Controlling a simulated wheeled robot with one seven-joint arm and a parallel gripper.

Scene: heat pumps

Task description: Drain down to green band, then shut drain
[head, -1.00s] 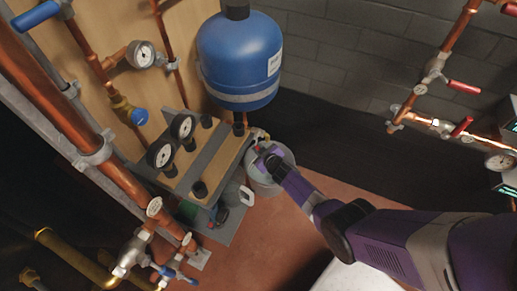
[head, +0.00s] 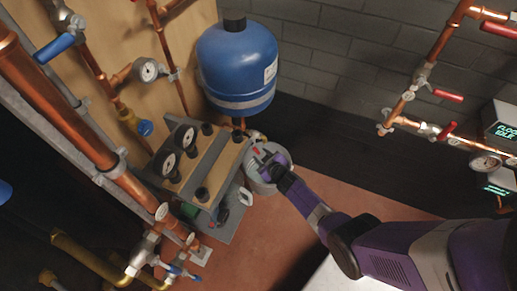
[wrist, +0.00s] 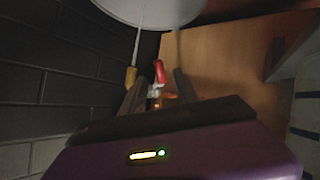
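The drain valve's small red handle (wrist: 159,71) shows in the wrist view, with its metal body (wrist: 155,90) below it. My gripper (wrist: 157,88) is open, one finger on each side of the valve, with gaps visible; I cannot tell whether either finger touches it. In the head view my gripper (head: 268,163) is over the grey bucket (head: 257,183), close to the red handle (head: 256,151).
A blue tank (head: 237,65) hangs behind the bench (head: 222,160). Copper pipes with gauges and a blue-handled valve (head: 55,47) stand at left. Red-handled valves (head: 447,96) line pipes at right. The reddish floor (head: 285,225) in front of the bucket is clear.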

